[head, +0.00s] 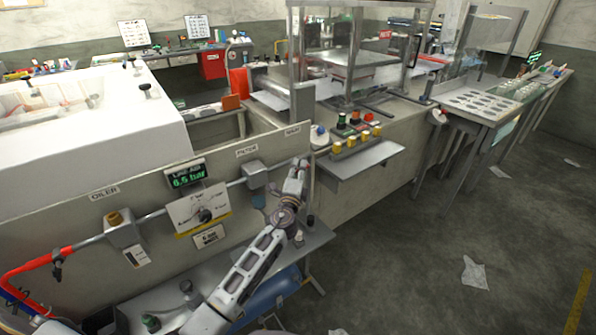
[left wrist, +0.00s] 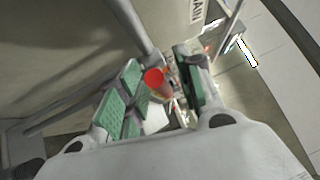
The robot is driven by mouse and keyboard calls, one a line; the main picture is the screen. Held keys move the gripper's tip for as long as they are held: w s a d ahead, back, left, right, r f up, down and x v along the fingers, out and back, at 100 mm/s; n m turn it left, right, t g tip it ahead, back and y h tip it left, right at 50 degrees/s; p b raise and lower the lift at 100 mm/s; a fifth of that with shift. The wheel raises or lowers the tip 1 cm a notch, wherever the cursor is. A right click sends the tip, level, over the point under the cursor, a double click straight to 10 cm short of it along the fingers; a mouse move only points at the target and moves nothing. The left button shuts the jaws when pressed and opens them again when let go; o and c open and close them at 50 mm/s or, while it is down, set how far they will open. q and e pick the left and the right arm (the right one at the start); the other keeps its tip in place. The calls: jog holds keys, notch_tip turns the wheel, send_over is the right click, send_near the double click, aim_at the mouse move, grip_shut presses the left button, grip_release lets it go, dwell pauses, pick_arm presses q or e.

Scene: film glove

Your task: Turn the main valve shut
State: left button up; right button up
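My left arm reaches up to the right end of the wall panel, and my left gripper (head: 301,163) is just below the MAIN label (head: 292,131). In the left wrist view the two green-padded fingers of the left gripper (left wrist: 157,88) stand apart. A red round-ended part (left wrist: 153,78), perhaps the main valve's handle, shows between them; I cannot tell whether they touch it. The MAIN label (left wrist: 197,10) is at the top there. The gripper hides the valve in the head view. A green display (head: 187,177) on the panel reads about 6.6 bar. My right gripper is out of view.
A grey pipe runs along the panel (head: 60,215) through the oiler unit (head: 122,230) and filter unit (head: 257,175). A knob plate (head: 199,209) sits between them. A button console (head: 352,150) stands close right of the gripper. The floor (head: 430,260) at right is mostly clear.

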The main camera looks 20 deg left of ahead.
pick_arm(q)
jog(key=shift+c, duration=0.3)
grip_shut()
dwell(0.3)
